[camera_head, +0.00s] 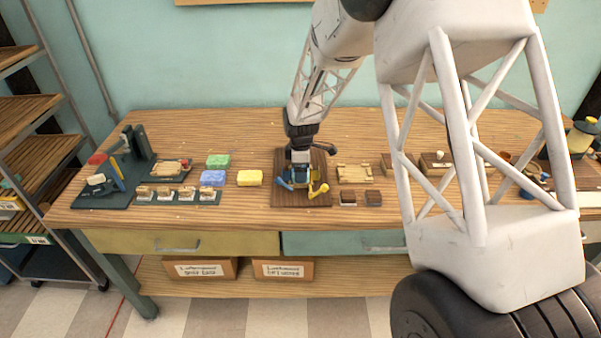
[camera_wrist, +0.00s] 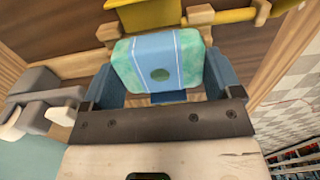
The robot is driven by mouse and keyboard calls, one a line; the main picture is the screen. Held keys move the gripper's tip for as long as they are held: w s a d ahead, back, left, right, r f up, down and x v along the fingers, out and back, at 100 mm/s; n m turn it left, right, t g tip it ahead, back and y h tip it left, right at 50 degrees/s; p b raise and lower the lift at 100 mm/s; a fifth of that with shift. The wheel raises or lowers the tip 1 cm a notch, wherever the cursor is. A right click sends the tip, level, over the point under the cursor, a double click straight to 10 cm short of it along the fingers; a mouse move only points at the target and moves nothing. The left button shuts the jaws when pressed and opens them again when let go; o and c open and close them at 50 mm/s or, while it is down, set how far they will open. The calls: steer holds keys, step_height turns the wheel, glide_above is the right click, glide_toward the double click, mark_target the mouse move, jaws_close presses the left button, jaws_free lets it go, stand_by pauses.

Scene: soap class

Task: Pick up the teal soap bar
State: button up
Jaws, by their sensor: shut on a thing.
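The teal soap bar (camera_wrist: 122,65) has a blue paper band with a dark round mark. In the wrist view it sits between the two blue fingers of my gripper (camera_wrist: 160,80), which is shut on it. In the head view my gripper (camera_head: 300,178) points down over a dark brown board (camera_head: 283,200) on the bench. The soap is mostly hidden there by my gripper. I cannot tell whether the soap touches what is below it.
A yellow part (camera_head: 319,192) stands close to my gripper on the right. Left are yellow (camera_head: 250,178), blue (camera_head: 213,178) and green (camera_head: 218,161) blocks. A light wooden tray (camera_head: 354,173) and small brown blocks (camera_head: 348,198) lie right. The bench front is mostly clear.

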steer(key=shift+r, duration=0.1)
step_height(320, 180, up, 10)
stand_by(0.7)
stand_by(0.6)
steer(key=m, duration=1.8)
glide_above(355, 173)
steer(key=shift+f, duration=2.05)
steer(key=shift+f, duration=0.2)
steer(key=shift+f, duration=2.7)
steer(key=shift+f, duration=0.6)
